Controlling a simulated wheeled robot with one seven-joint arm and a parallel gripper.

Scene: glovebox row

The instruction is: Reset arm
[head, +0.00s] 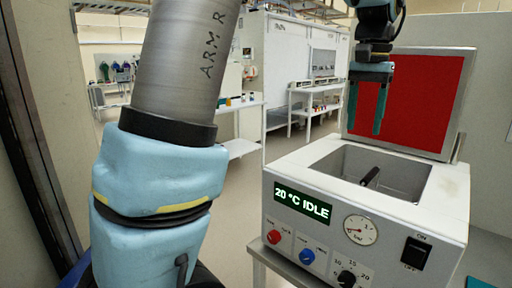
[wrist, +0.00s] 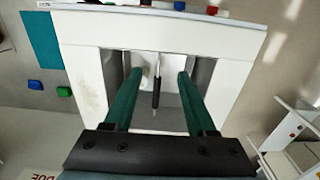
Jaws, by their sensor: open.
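My gripper (head: 366,118) hangs fingers-down above a white bench machine (head: 290,238), with its jaws apart and nothing between them. In the wrist view my gripper (wrist: 158,78) shows two green fingers spread over the machine's open well. A thin rod with a black handle (head: 370,177) leans in the well; it also shows in the wrist view (wrist: 156,92), lined up between the fingers but below them. The machine's display (head: 303,203) reads "20 °C IDLE". My arm, marked "ARM R", fills the left of the head view.
A red-faced panel (head: 415,103) stands upright behind the well, close to my gripper. The machine's front has a red knob (head: 274,237), a blue knob (head: 306,256), a gauge (head: 360,230) and an ON/OFF switch (head: 415,252). White shelving (head: 318,88) stands farther back across open floor.

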